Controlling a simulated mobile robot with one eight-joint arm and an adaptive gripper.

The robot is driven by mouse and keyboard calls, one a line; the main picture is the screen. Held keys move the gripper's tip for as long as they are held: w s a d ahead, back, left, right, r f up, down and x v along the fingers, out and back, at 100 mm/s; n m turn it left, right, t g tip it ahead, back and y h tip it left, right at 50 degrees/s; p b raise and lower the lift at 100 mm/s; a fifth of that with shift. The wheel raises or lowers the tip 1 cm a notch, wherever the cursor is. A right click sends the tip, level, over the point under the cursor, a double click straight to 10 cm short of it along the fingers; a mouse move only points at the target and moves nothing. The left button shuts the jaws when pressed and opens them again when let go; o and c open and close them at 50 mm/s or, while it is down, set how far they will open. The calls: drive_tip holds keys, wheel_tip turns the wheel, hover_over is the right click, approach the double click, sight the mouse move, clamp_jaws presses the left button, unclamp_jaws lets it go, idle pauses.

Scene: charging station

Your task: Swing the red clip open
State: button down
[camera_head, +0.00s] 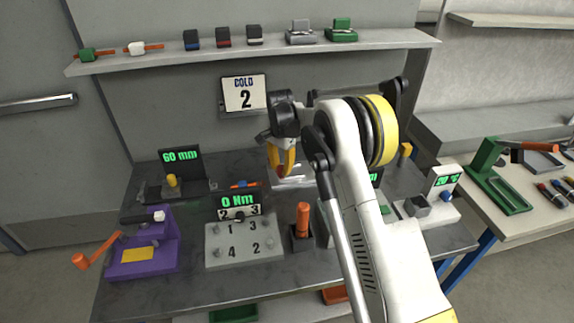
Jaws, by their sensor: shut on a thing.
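My gripper (283,168), with yellow-orange fingers, points down in front of the back panel, below the COLD 2 sign. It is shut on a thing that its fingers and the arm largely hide. A pale, shiny object (292,182) lies on the bench just below and behind the fingertips. I cannot clearly make out a red clip there. It may be hidden at the fingers.
The dark bench (190,290) holds a purple crank device (150,250), a grey numbered block (243,243), an orange handle in a black holder (303,220) and small display units. A shelf (270,47) above carries several small items. My arm covers the bench's right middle.

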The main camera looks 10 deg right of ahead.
drive_tip(key=shift+s+a+m, duration=0.1)
drive_tip(key=shift+a+m, duration=1.15)
drive_tip(key=shift+m, duration=0.15)
drive_tip(key=c, duration=1.2)
unclamp_jaws()
drive_tip(key=shift+o, duration=0.2)
drive_tip(key=shift+r, duration=0.1)
wheel_tip(320, 180, up, 12)
